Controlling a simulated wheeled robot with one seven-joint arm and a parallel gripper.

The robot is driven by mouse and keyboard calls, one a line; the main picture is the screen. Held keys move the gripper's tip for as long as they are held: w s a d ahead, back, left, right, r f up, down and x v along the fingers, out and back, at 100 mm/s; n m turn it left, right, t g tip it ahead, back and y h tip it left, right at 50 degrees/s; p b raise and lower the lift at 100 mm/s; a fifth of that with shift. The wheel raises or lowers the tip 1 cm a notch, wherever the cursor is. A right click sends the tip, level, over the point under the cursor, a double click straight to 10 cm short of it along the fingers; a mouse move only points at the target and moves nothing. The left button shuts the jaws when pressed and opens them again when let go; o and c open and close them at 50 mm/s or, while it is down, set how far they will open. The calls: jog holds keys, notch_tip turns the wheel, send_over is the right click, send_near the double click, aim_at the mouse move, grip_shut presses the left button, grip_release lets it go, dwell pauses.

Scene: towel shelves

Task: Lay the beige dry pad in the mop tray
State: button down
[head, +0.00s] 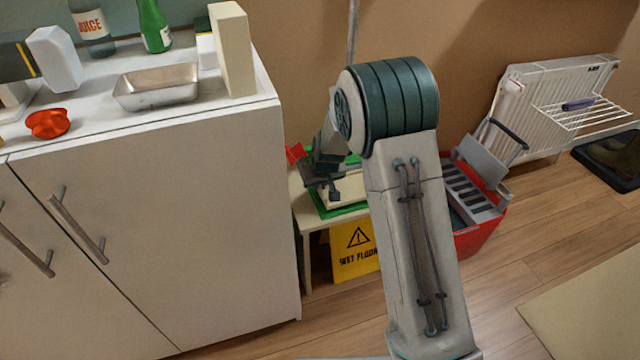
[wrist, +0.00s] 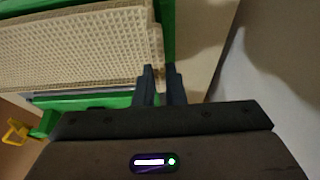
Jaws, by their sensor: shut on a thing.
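The beige waffle-textured pad (wrist: 75,50) fills the upper left of the wrist view. My gripper (wrist: 160,72) is shut on its right edge. The green tray (wrist: 168,20) shows beyond and below the pad, so the pad lies over or in it; I cannot tell whether it rests on the bottom. In the head view the green tray (head: 342,212) sits on a low table, with the pad (head: 345,188) partly showing inside its outline. My gripper (head: 322,187) is there, pointing down, and my arm hides the tray's right side.
A white cabinet (head: 150,230) stands close on the left, with a metal pan (head: 156,88) on top. A yellow wet-floor sign (head: 355,262) is below the table (head: 296,195). A red bucket (head: 478,238) stands right of my arm. A radiator (head: 545,95) is at the back right.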

jog(key=shift+f+b, duration=0.55)
jog(key=shift+f, duration=0.25)
dwell(0.8)
jog(key=c, duration=1.4)
grip_release()
jog(key=shift+c, duration=0.2)
jog(key=shift+r, duration=0.1)
jog(key=p+v, duration=0.5)
jog(key=v, duration=0.9)
jog(key=s+d+r+m+p, duration=0.1)
jog(key=s+d+r+p, duration=0.3)
jog(key=s+r+p, duration=0.5)
jog(key=s+d+r+m+g+p, duration=0.1)
jog(key=s+d+r+p, duration=0.3)
jog(key=s+r+p, duration=0.5)
jog(key=s+d+r+m+h+p, duration=0.1)
jog(key=s+d+r+p, duration=0.3)
jog(key=s+r+p, duration=0.6)
notch_tip(320, 180, up, 14)
jog(key=shift+f+m+p, duration=0.1)
jog(key=shift+m+p, duration=0.3)
jog(key=shift+p, duration=0.8)
